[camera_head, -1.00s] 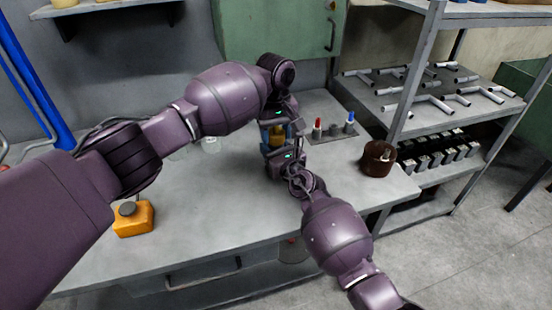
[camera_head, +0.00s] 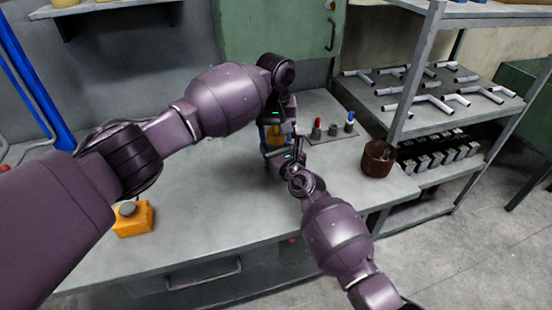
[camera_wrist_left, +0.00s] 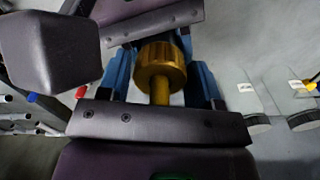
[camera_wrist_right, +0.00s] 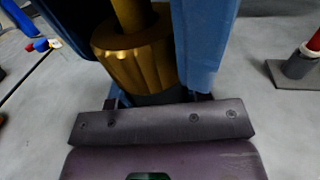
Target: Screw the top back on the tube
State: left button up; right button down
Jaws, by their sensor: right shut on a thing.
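A gold piece (camera_head: 275,133) stands between my two grippers above the bench. It has a wide ribbed part (camera_wrist_right: 135,58) and a thinner rod; which part is the top and which the tube I cannot tell. In the right wrist view, the blue fingers of my right gripper (camera_wrist_right: 140,50) are shut on the ribbed part. In the left wrist view, the fingers of my left gripper (camera_wrist_left: 163,80) stand on both sides of the gold piece, with the rod (camera_wrist_left: 160,92) between them. Whether they touch it is hidden.
A small tray with red- and blue-topped items (camera_head: 350,122) lies behind on the bench (camera_head: 200,215). A brown pot (camera_head: 377,160) stands at the right. An orange box (camera_head: 133,218) stands at the left front. Shelves with pipe pieces (camera_head: 433,103) stand to the right.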

pick_arm(q)
jog(key=shift+o, duration=1.3)
jog(key=shift+r, duration=0.1)
jog(key=shift+r, duration=2.15)
